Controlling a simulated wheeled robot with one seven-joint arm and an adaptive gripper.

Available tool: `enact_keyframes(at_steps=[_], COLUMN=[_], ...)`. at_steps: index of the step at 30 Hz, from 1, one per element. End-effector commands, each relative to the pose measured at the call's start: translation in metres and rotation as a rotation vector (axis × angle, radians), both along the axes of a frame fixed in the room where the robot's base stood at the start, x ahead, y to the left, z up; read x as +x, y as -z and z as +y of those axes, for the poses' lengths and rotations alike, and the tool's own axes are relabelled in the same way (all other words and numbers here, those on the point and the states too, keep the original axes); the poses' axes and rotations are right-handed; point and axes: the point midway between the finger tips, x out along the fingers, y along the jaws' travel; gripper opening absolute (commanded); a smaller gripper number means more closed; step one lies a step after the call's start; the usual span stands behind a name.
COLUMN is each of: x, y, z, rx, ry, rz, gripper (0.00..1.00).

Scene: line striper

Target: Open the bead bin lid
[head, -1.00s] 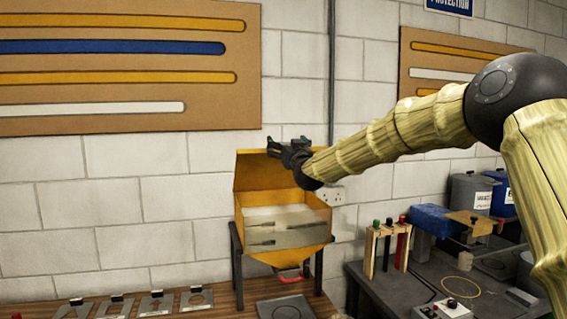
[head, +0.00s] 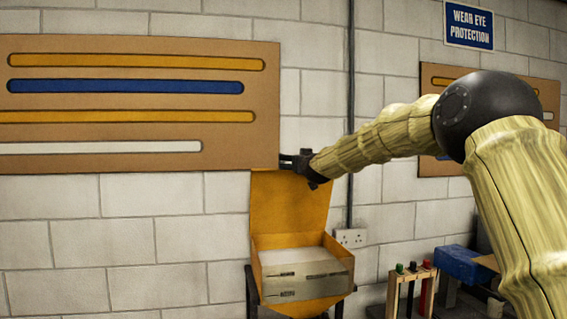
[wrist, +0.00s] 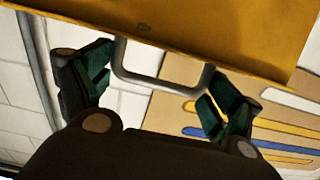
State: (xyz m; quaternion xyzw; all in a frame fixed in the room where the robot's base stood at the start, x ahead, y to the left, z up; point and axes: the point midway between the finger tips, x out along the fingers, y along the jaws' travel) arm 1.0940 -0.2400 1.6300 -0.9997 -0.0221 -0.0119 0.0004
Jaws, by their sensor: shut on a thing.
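The bead bin (head: 320,290) is a yellow box with a pale front, below the middle of the head view. Its yellow lid (head: 290,205) stands raised, roughly upright, at the back of the open bin. My gripper (head: 290,160) is at the lid's top edge. In the wrist view, the grey loop handle (wrist: 165,82) on the lid's edge lies between my two green-padded fingertips (wrist: 160,92), and my gripper is shut on it. The yellow lid also fills the top of the wrist view (wrist: 210,25).
A brown board with coloured strips (head: 140,135) hangs on the block wall, just left of my gripper. A grey conduit (head: 350,110) and a socket (head: 350,238) are right of the bin. A rack with coloured-topped pieces (head: 412,270) and a blue block (head: 465,262) stand lower right.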

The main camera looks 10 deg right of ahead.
Motion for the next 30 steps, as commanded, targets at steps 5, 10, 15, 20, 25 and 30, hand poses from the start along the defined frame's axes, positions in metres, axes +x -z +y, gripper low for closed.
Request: enact_keyframes(at_steps=[5, 10, 15, 20, 25, 30], x=[0.0036, 0.0056, 0.0064, 0.0066, 0.0066, 0.0065], y=[-0.0062, -0.0062, -0.0058, -0.0058, -0.0053, -0.0046], z=[-0.0123, -0.0137, -0.0112, -0.0096, -0.0088, -0.0087], rx=[-0.003, -0.003, -0.003, -0.003, -0.003, -0.003], ry=[0.012, 0.014, 0.011, 0.009, 0.009, 0.008], rz=[0.032, 0.044, 0.045, 0.045, 0.046, 0.046], gripper=[0.48, 0.48, 0.48, 0.48, 1.0, 1.0])
